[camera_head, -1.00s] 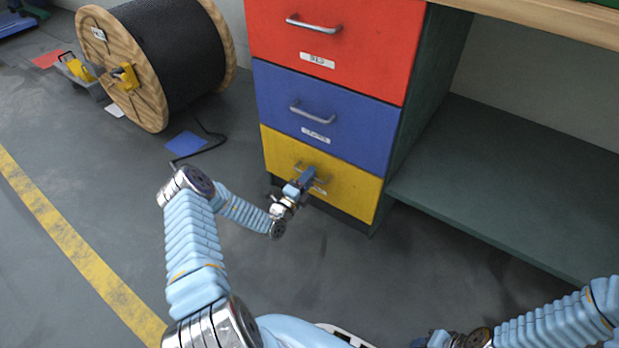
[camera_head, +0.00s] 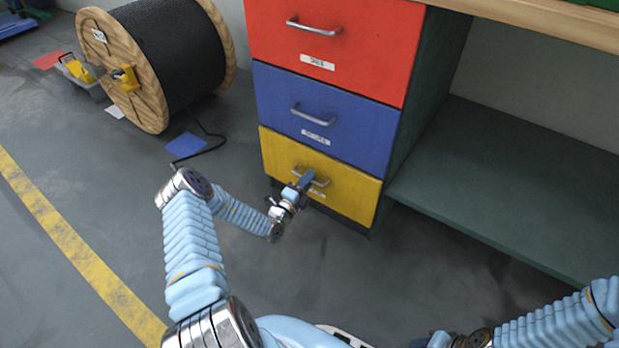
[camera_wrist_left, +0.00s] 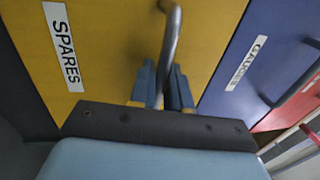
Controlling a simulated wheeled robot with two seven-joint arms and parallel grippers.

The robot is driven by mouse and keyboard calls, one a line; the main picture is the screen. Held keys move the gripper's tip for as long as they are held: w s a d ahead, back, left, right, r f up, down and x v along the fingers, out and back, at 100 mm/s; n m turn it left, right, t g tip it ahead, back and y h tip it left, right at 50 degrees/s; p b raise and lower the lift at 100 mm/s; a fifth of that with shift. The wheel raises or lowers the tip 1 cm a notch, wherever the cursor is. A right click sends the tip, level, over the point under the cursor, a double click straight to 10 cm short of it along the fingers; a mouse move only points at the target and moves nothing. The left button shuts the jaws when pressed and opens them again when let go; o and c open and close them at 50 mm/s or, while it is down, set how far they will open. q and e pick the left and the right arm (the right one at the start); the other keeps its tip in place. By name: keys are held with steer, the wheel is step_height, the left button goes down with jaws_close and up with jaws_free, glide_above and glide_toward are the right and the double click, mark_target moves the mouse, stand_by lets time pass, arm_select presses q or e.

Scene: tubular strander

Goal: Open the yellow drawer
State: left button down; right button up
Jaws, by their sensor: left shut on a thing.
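The yellow drawer (camera_head: 345,192) is the lowest of three in the cabinet. Its front stands slightly proud of the cabinet face. Its metal handle (camera_head: 324,182) is partly hidden by my left gripper (camera_head: 306,181), which is shut on it. In the left wrist view, the yellow front (camera_wrist_left: 110,45) carries a white "SPARES" label, and the curved handle (camera_wrist_left: 172,40) runs between the two blue fingers of my left gripper (camera_wrist_left: 163,88). My right arm enters at the lower right of the head view; its gripper is not clearly seen.
A blue drawer (camera_head: 355,125) and a red drawer (camera_head: 375,45) are above, both shut. A green shelf (camera_head: 500,185) under a wooden worktop (camera_head: 560,22) is at right. A cable reel (camera_head: 165,60) stands back left. The floor before the drawer is clear.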

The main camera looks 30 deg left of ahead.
arm_select(q)
steer(key=r+p+v, duration=0.2)
steer(key=r+v, duration=0.1)
steer(key=v, duration=1.4)
steer(key=s+r+p+v, duration=0.1)
steer(key=r+p+v, duration=0.1)
steer(key=v, duration=1.4)
steer(key=shift+s+r, duration=0.55)
steer(key=shift+r, duration=0.15)
steer(key=c, duration=1.3)
jaws_free()
steer(key=shift+c, duration=0.2)
steer(key=shift+d, duration=0.1)
steer(key=v, duration=1.3)
steer(key=shift+s+b, duration=0.4)
